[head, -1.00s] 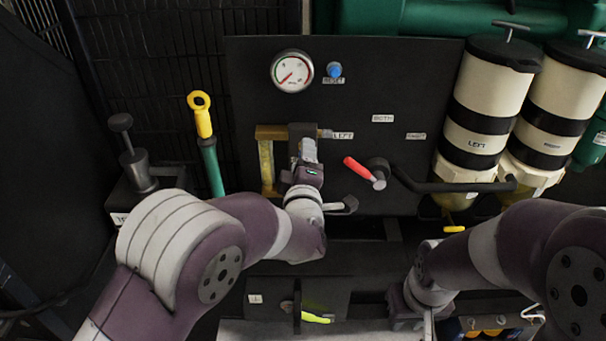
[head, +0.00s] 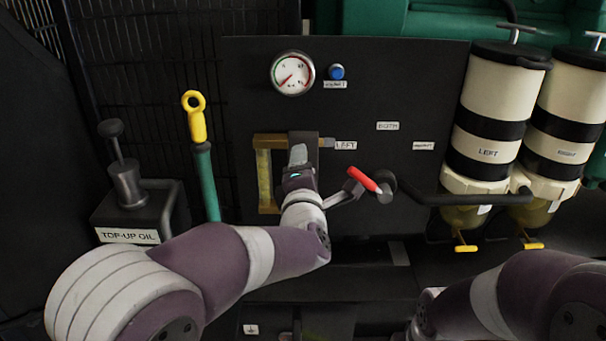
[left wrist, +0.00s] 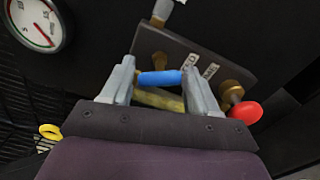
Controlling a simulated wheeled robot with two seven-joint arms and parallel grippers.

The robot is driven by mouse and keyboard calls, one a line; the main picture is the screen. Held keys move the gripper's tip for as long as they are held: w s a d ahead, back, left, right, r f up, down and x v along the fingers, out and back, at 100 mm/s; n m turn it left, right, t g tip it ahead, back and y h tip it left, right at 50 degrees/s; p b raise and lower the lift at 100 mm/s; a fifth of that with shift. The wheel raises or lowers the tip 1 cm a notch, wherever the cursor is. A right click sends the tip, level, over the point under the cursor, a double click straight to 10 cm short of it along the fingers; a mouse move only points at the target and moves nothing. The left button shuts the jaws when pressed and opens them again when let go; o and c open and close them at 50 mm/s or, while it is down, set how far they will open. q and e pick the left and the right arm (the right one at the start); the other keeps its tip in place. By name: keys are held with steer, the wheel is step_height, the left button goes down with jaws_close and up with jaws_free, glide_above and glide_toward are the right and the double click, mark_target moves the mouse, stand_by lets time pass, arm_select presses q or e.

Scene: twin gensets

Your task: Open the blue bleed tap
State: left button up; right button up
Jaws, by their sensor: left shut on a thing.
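The blue bleed tap (left wrist: 160,78) shows in the left wrist view as a short blue bar in front of a dark plate (left wrist: 225,80) with small white labels. My left gripper (left wrist: 159,70) has a finger at each end of the blue bar and is shut on it. In the head view my left gripper (head: 298,158) is at the panel, beside the yellowish sight tube, and my wrist hides the tap there. My right arm enters at the lower right of the head view, with its gripper out of the picture.
A red-handled lever (head: 364,180) stands just right of my left wrist. A gauge (head: 292,73) and a blue reset button (head: 336,72) are above. Two filter canisters (head: 491,95) stand right, the top-up oil pump (head: 128,182) left. A red knob (left wrist: 245,112) sits close to my fingers.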

arm_select(q)
steer(key=shift+f, duration=0.4)
steer(key=o, duration=0.8)
steer(key=shift+o, duration=0.7)
steer(key=shift+r, duration=0.2)
